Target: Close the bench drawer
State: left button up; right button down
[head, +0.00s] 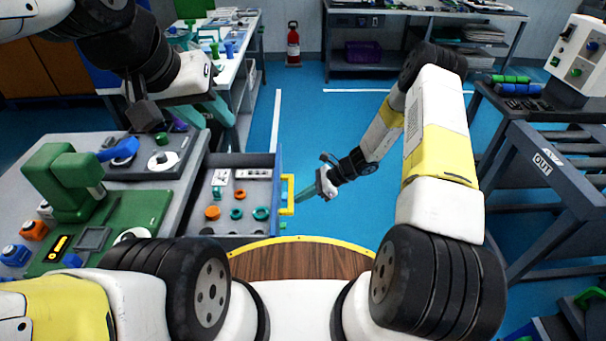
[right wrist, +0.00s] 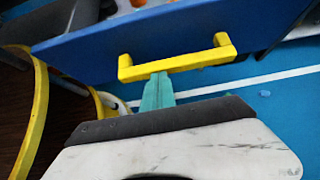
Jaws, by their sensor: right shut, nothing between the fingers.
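The bench drawer (head: 278,168) is pulled out of the grey bench, its blue front facing right in the head view. A yellow handle (head: 289,197) is on that front, and it also shows in the right wrist view (right wrist: 180,62). My right gripper (head: 302,196) is shut and empty, with its teal fingertips (right wrist: 158,82) at the outer side of the handle bar. They look to touch it or nearly so. My left gripper (head: 218,110) is above the back of the bench, away from the drawer; its finger gap is not clear.
The drawer holds orange and teal rings and small white parts. A green press (head: 68,180) and a grey device (head: 163,160) stand on the bench (head: 195,165). A round wooden surface with a yellow edge (head: 300,238) lies close in front.

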send_over(221, 209)
jog(key=shift+a, duration=0.25)
